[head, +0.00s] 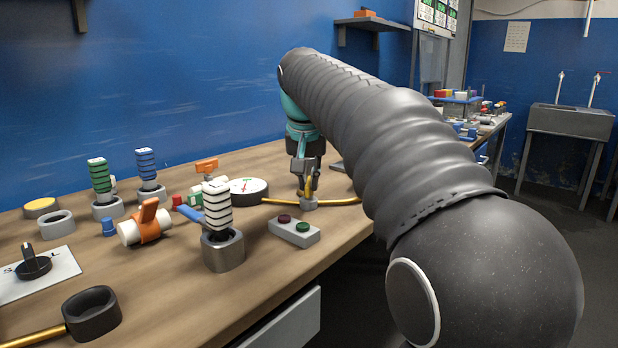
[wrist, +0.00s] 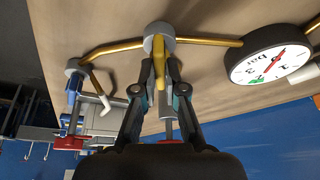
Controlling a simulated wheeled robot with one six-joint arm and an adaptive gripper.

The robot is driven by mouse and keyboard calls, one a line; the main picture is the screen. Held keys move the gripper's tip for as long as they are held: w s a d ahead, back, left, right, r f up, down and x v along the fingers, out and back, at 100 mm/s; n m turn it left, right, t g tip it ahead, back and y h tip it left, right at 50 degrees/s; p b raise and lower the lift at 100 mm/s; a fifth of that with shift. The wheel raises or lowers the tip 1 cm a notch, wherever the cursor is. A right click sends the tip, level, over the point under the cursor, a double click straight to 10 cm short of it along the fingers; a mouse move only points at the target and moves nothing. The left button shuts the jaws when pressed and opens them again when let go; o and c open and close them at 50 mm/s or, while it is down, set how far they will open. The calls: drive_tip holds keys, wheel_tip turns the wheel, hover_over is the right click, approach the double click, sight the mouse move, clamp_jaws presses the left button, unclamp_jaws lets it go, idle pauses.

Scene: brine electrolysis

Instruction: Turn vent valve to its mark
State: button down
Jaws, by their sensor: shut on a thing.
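A small valve with a round grey body (head: 309,204) and a yellow lever sits on a brass pipe on the bench; I take it as the vent valve. In the wrist view the grey body (wrist: 151,29) and the yellow lever (wrist: 159,45) show at top centre. My gripper (head: 307,184) points down over the valve. In the wrist view my gripper (wrist: 161,64) has its two fingers closed on either side of the yellow lever. Part of the lever is hidden between the fingers. I cannot make out a mark on the valve.
A white-faced gauge (head: 246,190) joins the pipe left of the valve. A black-and-white striped bottle (head: 217,206) in a grey holder and an orange-handled valve (head: 147,221) stand farther left.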

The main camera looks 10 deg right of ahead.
drive_tip(key=m+h, duration=0.1)
drive_tip(key=m, duration=0.2)
drive_tip(key=shift+w+a+m+g, duration=0.1)
drive_tip(key=shift+m+g, duration=0.2)
drive_tip(key=shift+g, duration=0.1)
drive_tip(key=shift+m+g+h, duration=0.4)
drive_tip(key=shift+m+h, duration=0.3)
drive_tip(key=shift+m, duration=1)
drive_tip(key=c, duration=1.2)
unclamp_jaws()
drive_tip(key=shift+c, duration=0.2)
drive_tip(key=v, duration=1.2)
drive_tip(key=shift+w, duration=0.1)
